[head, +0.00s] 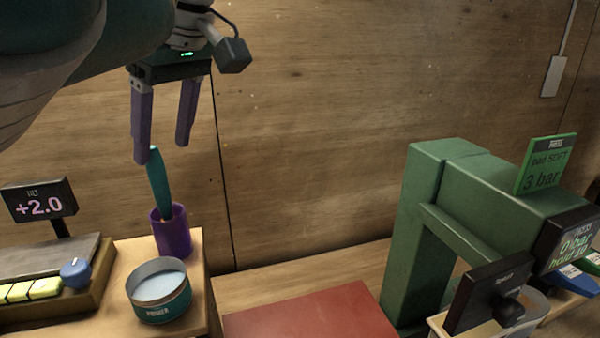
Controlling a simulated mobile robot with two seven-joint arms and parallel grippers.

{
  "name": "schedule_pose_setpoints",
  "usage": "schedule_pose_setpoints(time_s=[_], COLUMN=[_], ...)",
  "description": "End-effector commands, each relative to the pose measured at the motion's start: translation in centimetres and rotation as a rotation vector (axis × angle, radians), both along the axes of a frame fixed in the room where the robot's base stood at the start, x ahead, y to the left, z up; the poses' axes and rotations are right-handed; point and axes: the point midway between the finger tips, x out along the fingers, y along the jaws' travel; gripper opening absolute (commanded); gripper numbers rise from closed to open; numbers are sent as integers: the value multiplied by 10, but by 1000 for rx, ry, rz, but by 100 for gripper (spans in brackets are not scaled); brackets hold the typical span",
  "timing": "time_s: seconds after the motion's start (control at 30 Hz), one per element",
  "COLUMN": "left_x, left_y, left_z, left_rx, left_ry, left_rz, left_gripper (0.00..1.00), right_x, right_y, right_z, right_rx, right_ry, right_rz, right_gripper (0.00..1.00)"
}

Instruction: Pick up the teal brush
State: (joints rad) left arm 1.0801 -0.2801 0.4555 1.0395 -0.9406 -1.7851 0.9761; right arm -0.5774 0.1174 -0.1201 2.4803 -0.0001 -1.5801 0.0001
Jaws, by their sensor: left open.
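The teal brush (158,184) stands upright, tilted slightly left, in a purple cup (173,232) near the corner of a wooden stand at the lower left. Its lower end is hidden inside the cup. My left gripper (161,154) is open, its two purple fingers pointing down just above the brush. The brush's top shows close to the fingertip at left; I cannot tell whether they touch. Nothing is held between the fingers. My right gripper is not in view.
A round primer tin (160,305) stands in front of the cup. A green press (425,220) stands at right, beside a red mat (312,315). A wooden wall (330,120) is behind.

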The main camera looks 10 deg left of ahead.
Motion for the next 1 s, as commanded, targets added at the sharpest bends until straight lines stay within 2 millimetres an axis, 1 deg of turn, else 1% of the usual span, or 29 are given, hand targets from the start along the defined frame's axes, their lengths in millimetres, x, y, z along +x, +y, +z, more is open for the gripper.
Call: schedule_pose_setpoints(time_s=[0.17, 0.33, 0.4, 0.5, 0.73, 0.77, 1.0], left_x=[-1, -6, -4, -3, -2, -2, -2], left_y=[6, 15, 20, 22, 23, 22, 22], left_z=[-12, -35, -47, -56, -59, -59, -58], left_rx=[-2, -1, 0, -2, -2, -2, -2], left_ry=[1, 4, 2, 0, -4, -3, -2], left_rz=[0, 1, -1, 0, -1, 0, -1], left_gripper=[64, 64, 64, 64, 64, 62, 35], right_x=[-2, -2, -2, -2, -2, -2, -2], right_y=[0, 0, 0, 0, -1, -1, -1], right_z=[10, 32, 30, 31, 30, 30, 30], right_rx=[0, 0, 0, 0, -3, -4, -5], right_ry=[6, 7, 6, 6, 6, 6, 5], right_rz=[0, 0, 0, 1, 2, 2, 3], right_gripper=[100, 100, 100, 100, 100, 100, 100])
